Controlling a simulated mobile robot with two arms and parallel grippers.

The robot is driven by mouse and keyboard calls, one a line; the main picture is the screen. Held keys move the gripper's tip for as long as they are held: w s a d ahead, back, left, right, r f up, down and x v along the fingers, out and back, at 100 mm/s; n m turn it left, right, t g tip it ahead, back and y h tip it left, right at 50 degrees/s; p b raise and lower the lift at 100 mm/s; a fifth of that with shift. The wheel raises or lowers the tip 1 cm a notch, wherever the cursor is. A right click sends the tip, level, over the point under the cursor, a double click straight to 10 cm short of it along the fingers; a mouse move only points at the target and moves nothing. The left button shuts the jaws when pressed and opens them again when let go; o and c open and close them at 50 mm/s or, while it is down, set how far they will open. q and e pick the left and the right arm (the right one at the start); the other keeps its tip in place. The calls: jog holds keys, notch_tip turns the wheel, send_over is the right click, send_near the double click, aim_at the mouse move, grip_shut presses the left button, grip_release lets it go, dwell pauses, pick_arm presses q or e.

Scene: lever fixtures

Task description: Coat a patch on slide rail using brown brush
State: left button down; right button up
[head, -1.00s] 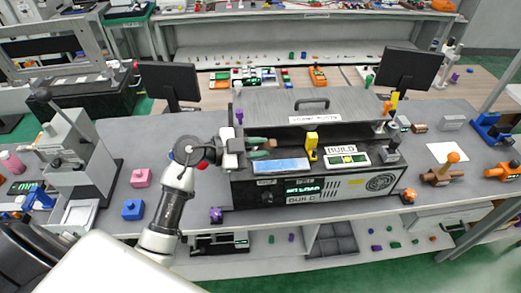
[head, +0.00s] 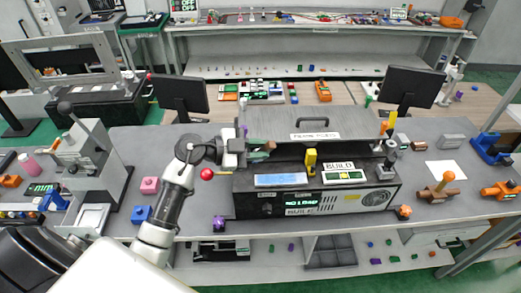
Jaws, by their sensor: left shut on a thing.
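My left gripper (head: 244,147) is above the left end of the grey machine (head: 385,197). It is shut on a small brush-like tool (head: 267,146), of which brown and green parts show to the right of the jaws. The tool is small here, and the jaws hide part of it. The tool appears to be over the machine's open upper bed, in front of its raised grey lid (head: 300,123). I cannot tell whether it touches anything. The slide rail cannot be made out clearly. My right gripper is out of view.
A red ball knob (head: 207,174) is close below my left wrist. A yellow upright part (head: 310,160) stands on the machine. A lever fixture (head: 90,160) stands at left.

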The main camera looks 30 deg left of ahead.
pick_arm(q)
jog(key=shift+d, duration=0.1)
dwell(0.3)
jog(key=shift+w+d, duration=0.15)
jog(key=w+d+r+n+h+b, duration=0.1)
jog(key=w+d+r+h+b, duration=0.3)
jog(key=w+d+h, duration=0.1)
notch_tip(320, 180, down, 5)
jog(key=b, duration=0.6)
jog(key=shift+r, duration=0.1)
jog(key=shift+a, duration=0.1)
